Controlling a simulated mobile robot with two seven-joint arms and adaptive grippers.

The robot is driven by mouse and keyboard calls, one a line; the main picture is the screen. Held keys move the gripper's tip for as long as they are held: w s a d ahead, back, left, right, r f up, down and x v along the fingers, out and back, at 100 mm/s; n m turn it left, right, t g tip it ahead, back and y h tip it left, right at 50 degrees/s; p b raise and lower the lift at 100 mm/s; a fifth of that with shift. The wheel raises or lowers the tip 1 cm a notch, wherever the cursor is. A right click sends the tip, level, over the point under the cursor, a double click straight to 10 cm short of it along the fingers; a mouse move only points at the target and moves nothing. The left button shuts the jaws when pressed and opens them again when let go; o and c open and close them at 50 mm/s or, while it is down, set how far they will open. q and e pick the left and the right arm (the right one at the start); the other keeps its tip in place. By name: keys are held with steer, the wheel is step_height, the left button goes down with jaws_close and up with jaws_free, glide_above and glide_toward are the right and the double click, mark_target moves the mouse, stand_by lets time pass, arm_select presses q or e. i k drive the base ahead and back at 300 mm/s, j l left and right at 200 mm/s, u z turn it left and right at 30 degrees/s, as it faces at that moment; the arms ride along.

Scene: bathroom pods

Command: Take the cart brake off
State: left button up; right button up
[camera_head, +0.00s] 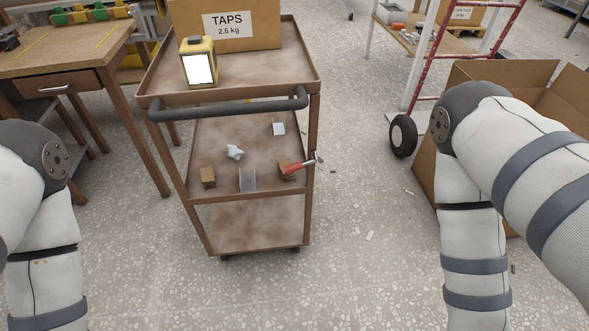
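The brown metal cart (229,195) stands upright in front of me, with three shelves and a dark push handle (228,106) across its near side. Small dark casters show under its bottom shelf, one at the near left (225,259) and one at the near right (295,250). I cannot make out a brake lever on them; they are small and mostly hidden under the shelf. My arms come in at both sides, but neither gripper is in view.
The top shelf carries a cardboard box (226,25) marked TAPS and a yellow lamp-like device (198,62). A workbench (62,52) stands left, an open carton (500,95) right. Floor before the cart is clear.

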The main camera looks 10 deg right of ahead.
mark_target(298, 166)
steer(key=i+j+z, duration=0.25)
steer(key=j+z, duration=0.25)
steer(key=j, duration=0.25)
steer(key=i+j+z, duration=0.1)
steer(key=j+z, duration=0.4)
steer(key=j, duration=0.25)
steer(key=j+z, duration=0.5)
steer(key=j, duration=0.25)
steer(key=k+j+z, duration=0.25)
steer(key=j+z, duration=0.2)
steer(key=j, duration=0.3)
steer(key=i+j+z, duration=0.2)
steer(key=j+z, duration=0.25)
steer(key=i+j, duration=0.05)
steer(key=j, duration=0.05)
